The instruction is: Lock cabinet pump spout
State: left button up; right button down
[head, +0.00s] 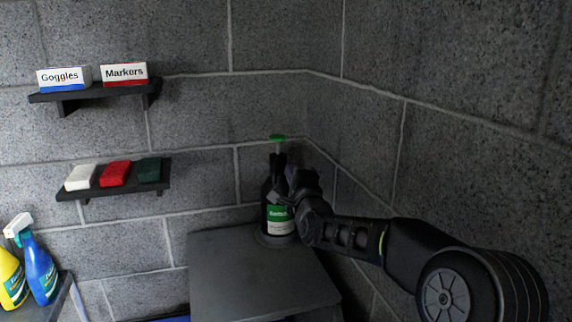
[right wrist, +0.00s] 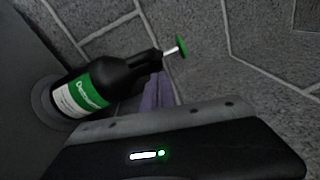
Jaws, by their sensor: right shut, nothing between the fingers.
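A black pump bottle (head: 278,216) with a green-and-white label stands upright on the dark cabinet top (head: 240,262), near the wall corner. Its green pump spout (head: 278,137) sits raised on a thin pale stem above the black neck. My right gripper (head: 278,192) is at the bottle's right side, by its upper body, shut with nothing in it. In the right wrist view the bottle (right wrist: 85,95) appears lying sideways because of the camera's tilt, with the green spout (right wrist: 180,47) clear of the purplish-grey finger. I cannot tell whether the finger touches the bottle. My left gripper is out of view.
Two wall shelves hold a Goggles box (head: 64,77), a Markers box (head: 124,74) and white, red and green pads (head: 115,174). Yellow and blue spray bottles (head: 41,270) stand at the lower left. Block walls close in behind and right of the bottle. The cabinet's front left top is clear.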

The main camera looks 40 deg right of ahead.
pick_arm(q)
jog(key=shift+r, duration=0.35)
pick_arm(e)
jog(key=shift+w+a, duration=0.4)
jog(key=shift+a, duration=0.2)
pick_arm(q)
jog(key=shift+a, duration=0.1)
pick_arm(e)
jog(key=shift+a, duration=0.2)
